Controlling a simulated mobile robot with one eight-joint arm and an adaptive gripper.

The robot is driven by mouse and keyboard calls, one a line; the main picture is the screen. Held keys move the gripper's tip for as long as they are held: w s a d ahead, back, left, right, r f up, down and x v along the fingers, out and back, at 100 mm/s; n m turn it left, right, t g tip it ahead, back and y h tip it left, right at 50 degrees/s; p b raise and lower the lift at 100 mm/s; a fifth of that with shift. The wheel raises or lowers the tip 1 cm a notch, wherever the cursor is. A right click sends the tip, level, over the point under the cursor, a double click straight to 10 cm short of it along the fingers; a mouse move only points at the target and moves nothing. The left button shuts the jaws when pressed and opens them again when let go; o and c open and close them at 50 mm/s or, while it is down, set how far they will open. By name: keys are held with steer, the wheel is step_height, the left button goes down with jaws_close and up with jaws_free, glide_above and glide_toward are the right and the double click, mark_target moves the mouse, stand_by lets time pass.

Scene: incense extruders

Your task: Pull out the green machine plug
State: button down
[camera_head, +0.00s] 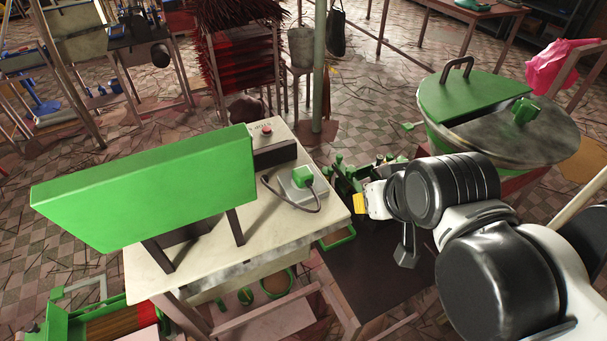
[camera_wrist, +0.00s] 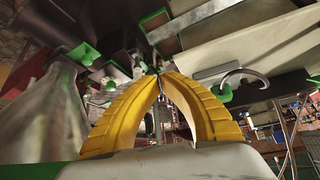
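The green plug (camera_head: 303,176) sits in a grey socket box (camera_head: 292,190) at the right end of the pale machine table (camera_head: 190,262). A dark cable loops from the plug over the tabletop. My gripper (camera_head: 360,204) is right of the plug, past the table's edge, and apart from it. In the wrist view the yellow fingers of my gripper (camera_wrist: 160,76) converge with their tips together, and nothing shows between them. A small green piece with a curved cable, likely the plug (camera_wrist: 222,92), shows right of the fingertips there.
A large green panel (camera_head: 150,185) stands on the table's left part. A control box with a red button (camera_head: 265,129) is behind the socket. Green machinery (camera_head: 350,177) stands close to my gripper. A big drum with a green half-lid (camera_head: 470,98) is at the right.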

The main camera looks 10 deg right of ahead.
steer(key=c, duration=1.7)
jaws_free()
steer(key=o, duration=0.6)
steer(key=shift+a+r+p, duration=0.1)
steer(key=shift+r+p, duration=0.15)
steer(key=shift+p, duration=0.05)
steer(key=shift+c, duration=0.2)
steer(key=shift+o, duration=0.6)
steer(key=w+a+r+n+g+p, duration=0.1)
steer(key=w+a+r+g+p, duration=0.1)
steer(key=w+r+p, duration=0.3)
step_height(320, 180, up, 2)
steer(key=a+p, duration=0.1)
steer(key=p, duration=0.3)
steer(key=shift+a+g+p, duration=0.35)
steer(key=shift+g+p, duration=0.05)
steer(key=r+n+g+p, duration=0.2)
steer(key=g+p, duration=0.2)
steer(key=p, duration=0.7)
glide_above(303, 172)
steer(key=d, duration=0.1)
steer(key=shift+f, duration=0.1)
steer(key=shift+w+a+f+p, duration=0.1)
steer(key=shift+a+f+p, duration=0.4)
steer(key=shift+p, duration=0.25)
